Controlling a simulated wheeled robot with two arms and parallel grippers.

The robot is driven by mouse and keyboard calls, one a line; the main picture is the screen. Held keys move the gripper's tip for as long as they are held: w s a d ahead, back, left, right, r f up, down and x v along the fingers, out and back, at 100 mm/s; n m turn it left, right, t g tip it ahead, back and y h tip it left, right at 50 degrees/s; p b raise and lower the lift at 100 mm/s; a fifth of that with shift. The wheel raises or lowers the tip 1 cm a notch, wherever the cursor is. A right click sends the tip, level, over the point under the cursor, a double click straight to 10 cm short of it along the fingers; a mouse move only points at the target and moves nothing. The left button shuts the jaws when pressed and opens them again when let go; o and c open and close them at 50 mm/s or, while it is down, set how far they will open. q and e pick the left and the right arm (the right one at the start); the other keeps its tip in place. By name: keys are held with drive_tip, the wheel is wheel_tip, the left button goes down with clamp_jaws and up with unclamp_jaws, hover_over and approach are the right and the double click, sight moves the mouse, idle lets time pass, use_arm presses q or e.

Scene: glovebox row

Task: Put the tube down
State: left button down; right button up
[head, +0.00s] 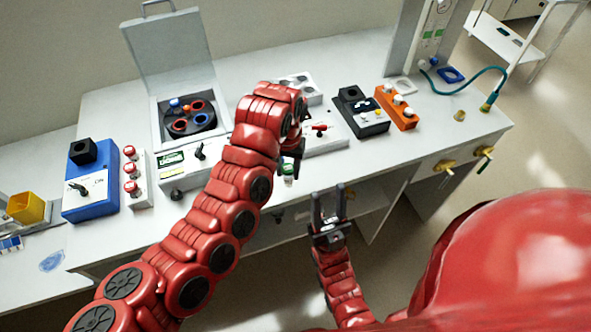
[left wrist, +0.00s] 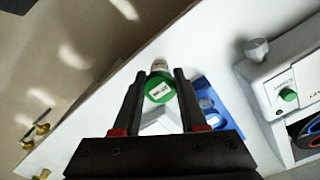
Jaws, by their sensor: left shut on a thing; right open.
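The tube (left wrist: 158,64) has a green cap (left wrist: 160,88) with a white label and is held between the fingers of my left gripper (left wrist: 160,86). In the head view the green-capped tube (head: 289,170) hangs below my left gripper (head: 291,150), over the front part of the bench. The left arm hides part of the bench behind it. My right gripper (head: 329,205) is open and empty, in front of the bench edge.
A centrifuge (head: 170,75) with a raised lid stands at the back left, with coloured tube places in its rotor. A blue device (head: 91,190), an orange block (head: 395,107) and a black device (head: 360,115) stand along the white bench (head: 440,125). Bare bench shows at right.

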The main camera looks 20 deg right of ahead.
use_arm(q)
drive_tip(key=shift+w+d+r, duration=0.2)
drive_tip(key=shift+w+d, duration=0.25)
drive_tip(key=f, duration=0.1)
drive_tip(key=w+d+f+p, duration=0.2)
drive_tip(key=shift+f, duration=0.1)
drive_tip(key=shift+d+f, duration=0.1)
drive_tip(key=shift+f, duration=0.1)
drive_tip(key=shift+f, duration=0.15)
drive_tip(key=shift+f, duration=0.15)
drive_tip(key=shift+c, duration=2.2)
unclamp_jaws()
